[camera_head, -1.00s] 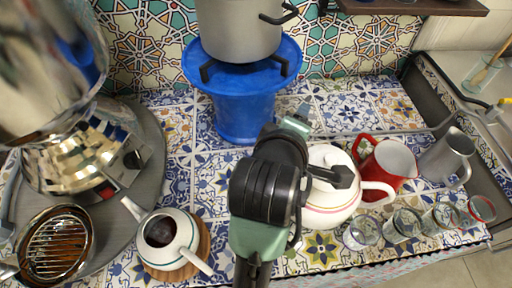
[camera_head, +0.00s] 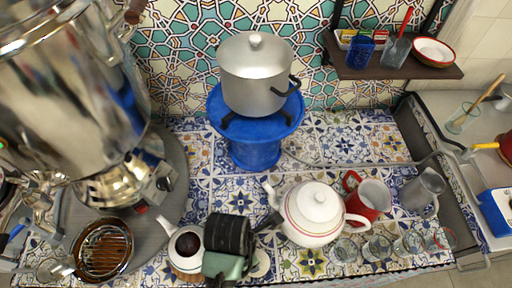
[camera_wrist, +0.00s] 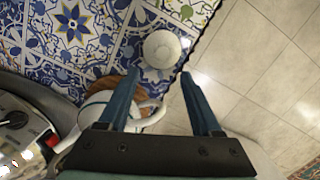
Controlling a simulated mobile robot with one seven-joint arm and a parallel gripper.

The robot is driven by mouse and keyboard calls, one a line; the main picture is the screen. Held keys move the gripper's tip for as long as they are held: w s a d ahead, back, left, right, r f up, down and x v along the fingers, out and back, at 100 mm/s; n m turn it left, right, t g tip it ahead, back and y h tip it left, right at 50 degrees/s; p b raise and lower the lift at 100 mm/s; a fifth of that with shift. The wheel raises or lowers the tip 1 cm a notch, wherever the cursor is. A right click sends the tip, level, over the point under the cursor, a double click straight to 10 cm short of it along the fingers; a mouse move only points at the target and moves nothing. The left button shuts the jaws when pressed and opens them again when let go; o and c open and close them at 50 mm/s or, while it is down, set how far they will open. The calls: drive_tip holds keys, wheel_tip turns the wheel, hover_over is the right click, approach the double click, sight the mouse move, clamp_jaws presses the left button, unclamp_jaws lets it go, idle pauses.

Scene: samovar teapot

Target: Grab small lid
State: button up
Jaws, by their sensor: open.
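The small lid (camera_wrist: 162,48) is a round white piece lying on the patterned tiles near the counter edge. In the wrist view it sits just beyond the tips of my gripper (camera_wrist: 160,73), roughly centred between the two fingers. The fingers are apart with nothing held. In the head view the small lid (camera_head: 261,264) shows partly beside my arm, right of the small open teapot (camera_head: 188,244). That teapot (camera_wrist: 100,115) is partly hidden behind my left finger in the wrist view.
The large white teapot (camera_head: 314,212) with its own lid stands to the right, by a red pitcher (camera_head: 370,200) and several glasses. The samovar (camera_head: 70,90) stands at left. A pot (camera_head: 256,80) sits on a blue stand (camera_head: 255,150). Floor lies past the counter edge.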

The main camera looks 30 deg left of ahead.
wheel_tip(320, 180, down, 3)
drive_tip(key=shift+w+d+f, duration=0.1)
drive_tip(key=shift+w+f, duration=0.05)
drive_tip(key=shift+f, duration=0.05)
drive_tip(key=shift+w+d+f, duration=0.1)
drive_tip(key=shift+d+f, duration=0.05)
drive_tip(key=shift+f, duration=0.75)
drive_tip(key=shift+w+d+f, duration=0.15)
drive_tip(key=shift+d+f, duration=0.05)
drive_tip(key=shift+f, duration=0.65)
drive_tip(key=shift+w+d+f, duration=0.1)
drive_tip(key=shift+d+f, duration=0.05)
drive_tip(key=shift+f, duration=0.75)
clamp_jaws()
